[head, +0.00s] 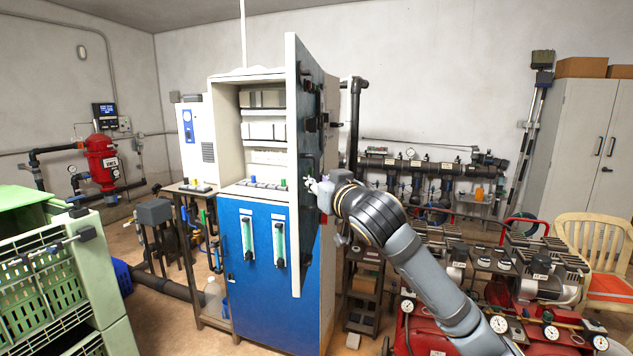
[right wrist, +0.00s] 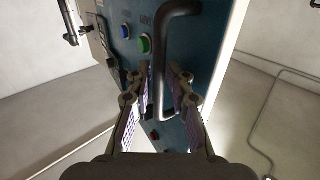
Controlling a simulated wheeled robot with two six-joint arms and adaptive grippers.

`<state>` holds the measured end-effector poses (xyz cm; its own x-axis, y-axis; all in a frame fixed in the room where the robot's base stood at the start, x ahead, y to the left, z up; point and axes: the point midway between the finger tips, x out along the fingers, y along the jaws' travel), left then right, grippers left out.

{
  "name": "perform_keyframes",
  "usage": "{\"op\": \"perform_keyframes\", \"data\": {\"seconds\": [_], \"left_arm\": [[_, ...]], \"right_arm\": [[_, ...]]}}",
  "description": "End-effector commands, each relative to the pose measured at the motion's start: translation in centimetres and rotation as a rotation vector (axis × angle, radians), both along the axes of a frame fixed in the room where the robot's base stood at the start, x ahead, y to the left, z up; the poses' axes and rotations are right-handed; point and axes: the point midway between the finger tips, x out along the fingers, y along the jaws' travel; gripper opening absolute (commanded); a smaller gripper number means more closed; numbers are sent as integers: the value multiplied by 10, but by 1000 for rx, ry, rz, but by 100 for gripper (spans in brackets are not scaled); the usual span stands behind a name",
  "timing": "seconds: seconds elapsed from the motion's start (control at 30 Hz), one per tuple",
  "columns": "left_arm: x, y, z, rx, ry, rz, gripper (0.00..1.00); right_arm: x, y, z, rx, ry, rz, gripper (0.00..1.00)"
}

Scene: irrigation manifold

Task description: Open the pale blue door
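The pale blue door (head: 293,130) stands swung out from the upper part of the tall cabinet (head: 224,130), seen nearly edge-on in the head view. The cabinet's inside shows to its left. In the right wrist view the door's blue-grey face (right wrist: 205,45) carries a green and a blue button and a dark bar handle (right wrist: 161,75). My right gripper (head: 316,186) is at the door's outer face. In the right wrist view its fingers (right wrist: 161,78) stand apart on either side of the handle, with a gap showing. My left gripper is not in view.
A darker blue panel (head: 264,285) with two gauge tubes fills the cabinet's lower front. Green crates (head: 48,285) stand at the near left. Red compressors (head: 525,300) and a plastic chair (head: 592,240) crowd the right. A black pipe (head: 353,120) rises behind the door.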

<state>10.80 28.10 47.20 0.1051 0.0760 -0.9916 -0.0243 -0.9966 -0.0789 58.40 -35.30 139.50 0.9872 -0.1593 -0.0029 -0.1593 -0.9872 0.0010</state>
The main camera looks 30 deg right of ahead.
Motion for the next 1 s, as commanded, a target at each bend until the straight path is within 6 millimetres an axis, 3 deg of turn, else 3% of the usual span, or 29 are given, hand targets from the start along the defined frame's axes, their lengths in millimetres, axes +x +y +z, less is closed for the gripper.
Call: {"op": "perform_keyframes", "data": {"seconds": [0.17, 0.5, 0.7, 0.97, 1.0], "left_arm": [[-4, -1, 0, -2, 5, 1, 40], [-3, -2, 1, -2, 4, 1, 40], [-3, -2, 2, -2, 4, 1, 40], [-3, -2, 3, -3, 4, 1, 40], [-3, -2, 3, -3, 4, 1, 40]], "right_arm": [[0, 0, 15, 4, -8, -1, 20], [-2, 1, 85, 2, -20, 1, 20], [-3, -1, 106, 0, -17, -5, 20], [-4, -2, 109, -2, -18, -7, 20], [-8, -11, 51, 35, 225, -56, 20]]}}
